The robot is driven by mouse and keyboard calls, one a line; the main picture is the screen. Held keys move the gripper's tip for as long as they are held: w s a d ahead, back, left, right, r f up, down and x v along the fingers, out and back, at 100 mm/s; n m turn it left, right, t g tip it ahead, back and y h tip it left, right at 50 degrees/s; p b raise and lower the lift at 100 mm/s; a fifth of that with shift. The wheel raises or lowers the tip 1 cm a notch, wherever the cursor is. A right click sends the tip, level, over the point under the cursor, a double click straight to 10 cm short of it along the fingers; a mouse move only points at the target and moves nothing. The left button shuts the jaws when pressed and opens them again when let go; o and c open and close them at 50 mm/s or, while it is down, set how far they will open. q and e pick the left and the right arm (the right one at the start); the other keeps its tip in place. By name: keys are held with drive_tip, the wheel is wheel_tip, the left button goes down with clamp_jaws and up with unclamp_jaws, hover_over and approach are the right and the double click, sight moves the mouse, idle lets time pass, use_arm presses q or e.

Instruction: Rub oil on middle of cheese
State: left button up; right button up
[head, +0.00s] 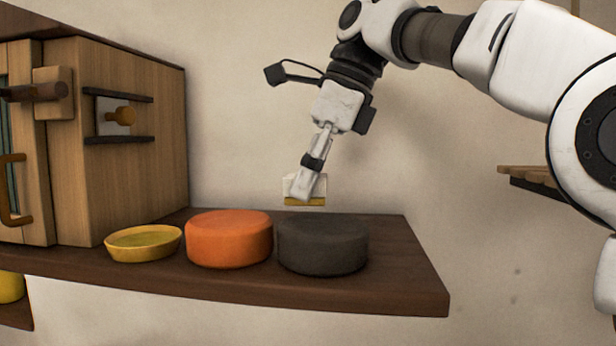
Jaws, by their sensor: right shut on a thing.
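My right gripper (309,188) comes in from the upper right and points down. It is shut on a small pad (291,186), white above with a yellow underside. The pad is in the air over the dark grey cheese wheel (322,245), with a visible gap between them. An orange cheese wheel (229,240) sits just left of the dark one. A shallow yellow dish (143,244), with a yellow inside, stands left of the orange wheel. My left gripper is not in view.
All three stand on a dark wooden shelf (408,279), whose right end is bare. A wooden cabinet (145,170) with latches and a handle stands on its left. A slatted wooden ledge (520,174) is at the right, partly behind my arm.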

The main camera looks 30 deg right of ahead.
drive_tip(key=shift+w+f, duration=0.4)
drive_tip(key=shift+w, duration=0.25)
drive_tip(key=shift+s+f+b, duration=0.15)
drive_tip(key=shift+s+b, duration=0.3)
drive_tip(key=shift+s, duration=0.25)
drive_tip(key=shift+w+f, duration=0.35)
drive_tip(key=shift+w, duration=0.05)
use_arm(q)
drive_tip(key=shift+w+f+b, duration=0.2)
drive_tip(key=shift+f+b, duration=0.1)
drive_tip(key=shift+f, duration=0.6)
use_arm(e)
drive_tip(key=shift+f, duration=0.15)
